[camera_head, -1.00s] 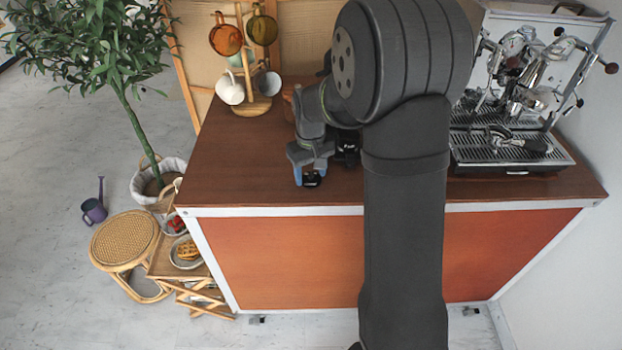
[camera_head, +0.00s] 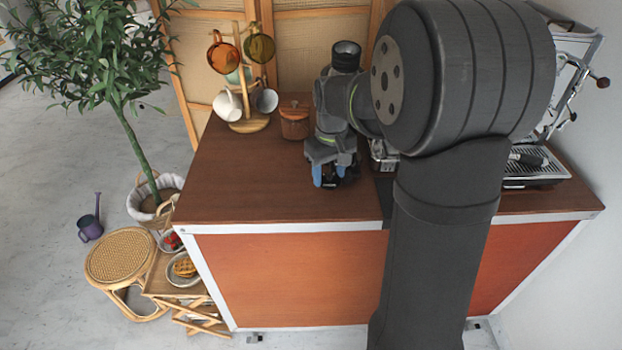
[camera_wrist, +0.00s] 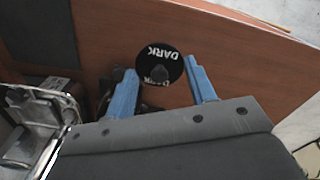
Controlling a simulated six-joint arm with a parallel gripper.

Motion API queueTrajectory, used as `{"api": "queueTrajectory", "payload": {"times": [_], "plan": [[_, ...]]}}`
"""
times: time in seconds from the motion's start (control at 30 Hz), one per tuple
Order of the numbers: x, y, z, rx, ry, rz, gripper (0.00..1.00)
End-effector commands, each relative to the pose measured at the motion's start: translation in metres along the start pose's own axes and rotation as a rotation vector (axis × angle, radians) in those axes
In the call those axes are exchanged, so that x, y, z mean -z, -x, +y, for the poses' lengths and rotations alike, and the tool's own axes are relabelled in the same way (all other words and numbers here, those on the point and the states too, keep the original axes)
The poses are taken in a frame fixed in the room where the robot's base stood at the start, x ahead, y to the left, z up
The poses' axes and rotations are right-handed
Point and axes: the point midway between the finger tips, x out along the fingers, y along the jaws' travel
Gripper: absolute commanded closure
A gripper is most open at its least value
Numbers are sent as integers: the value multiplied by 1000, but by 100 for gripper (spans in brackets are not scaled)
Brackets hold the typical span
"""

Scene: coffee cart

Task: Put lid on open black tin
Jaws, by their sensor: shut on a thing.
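A round black lid (camera_wrist: 160,62) with white "DARK" lettering and a central knob shows in the wrist view between the two blue fingers of my gripper (camera_wrist: 162,72). The gripper is shut on it. In the head view my gripper (camera_head: 331,180) is low over the counter's front part, with a small black shape between its fingers. A second piece of white lettering shows just below the lid in the wrist view; it may belong to the black tin, which is mostly hidden. I cannot tell whether lid and tin touch.
The brown counter (camera_head: 240,180) is clear to the left of the gripper. A brown lidded pot (camera_head: 295,122) and a wooden mug tree (camera_head: 249,125) with several mugs stand behind. A metal appliance (camera_head: 382,155) is close right of the gripper. The espresso machine (camera_head: 535,165) is farther right.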

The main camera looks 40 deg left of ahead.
Motion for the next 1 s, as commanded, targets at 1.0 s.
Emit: {"api": "queueTrajectory", "payload": {"times": [1.0], "plan": [[71, 75, 96, 0, 17, -1, 71]]}}
